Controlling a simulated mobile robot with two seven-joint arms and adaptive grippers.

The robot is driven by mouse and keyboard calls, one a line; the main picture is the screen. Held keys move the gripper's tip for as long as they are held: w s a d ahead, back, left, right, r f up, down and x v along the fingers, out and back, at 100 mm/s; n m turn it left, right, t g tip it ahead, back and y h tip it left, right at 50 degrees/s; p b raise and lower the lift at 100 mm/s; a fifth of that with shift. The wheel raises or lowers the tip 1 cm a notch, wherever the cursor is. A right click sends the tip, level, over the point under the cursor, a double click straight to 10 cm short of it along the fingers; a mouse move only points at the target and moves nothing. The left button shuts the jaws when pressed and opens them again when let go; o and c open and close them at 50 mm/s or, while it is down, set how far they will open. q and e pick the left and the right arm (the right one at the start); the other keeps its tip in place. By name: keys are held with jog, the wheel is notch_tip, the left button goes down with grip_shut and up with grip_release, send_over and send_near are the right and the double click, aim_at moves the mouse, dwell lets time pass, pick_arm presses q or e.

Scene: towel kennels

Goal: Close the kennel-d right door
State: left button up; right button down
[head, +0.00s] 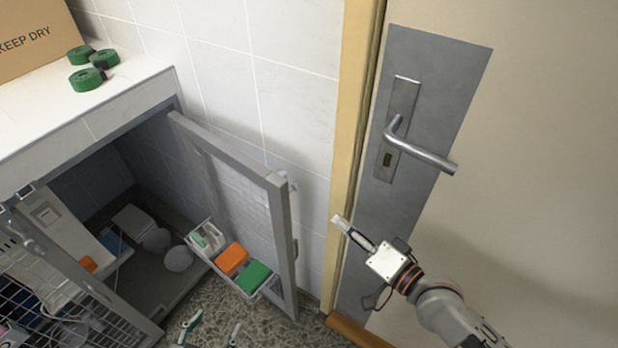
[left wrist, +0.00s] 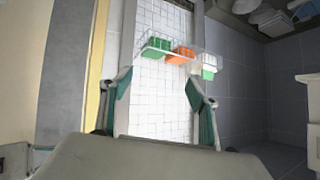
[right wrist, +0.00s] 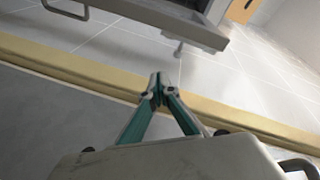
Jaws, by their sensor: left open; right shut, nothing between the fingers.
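The right door (head: 283,215) of the kennel is a grey-framed panel standing open, swung out near the tiled wall. A small rack (head: 272,287) on its inner face holds orange and green blocks. My left gripper (head: 212,330) is open below the rack; in the left wrist view its fingers (left wrist: 158,88) are spread before the door's mesh (left wrist: 155,105), with the rack beyond. My right gripper (head: 340,220) is shut and empty, to the right of the door and apart from it. In the right wrist view its closed tips (right wrist: 157,88) show below a grey frame (right wrist: 175,18).
The kennel interior (head: 150,270) holds pale items. Another mesh door (head: 100,290) stands at lower left. The counter (head: 125,90) carries green rolls (head: 86,79) and a cardboard box (head: 35,35). A room door with a metal handle (head: 420,150) and yellow frame (head: 352,90) is at right.

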jog(key=w+a+r+m, duration=0.1)
jog(key=w+a+r, duration=0.1)
jog(key=w, duration=0.1)
jog(key=w+a+r+m+y, duration=0.1)
jog(key=w+a+r, duration=0.1)
jog(key=w+a, duration=0.1)
jog(key=w+a+r+m+y, duration=0.1)
jog(key=w+a+r, duration=0.1)
jog(key=w+a, duration=0.1)
jog(key=shift+w+m, duration=0.3)
jog(key=shift+w, duration=0.25)
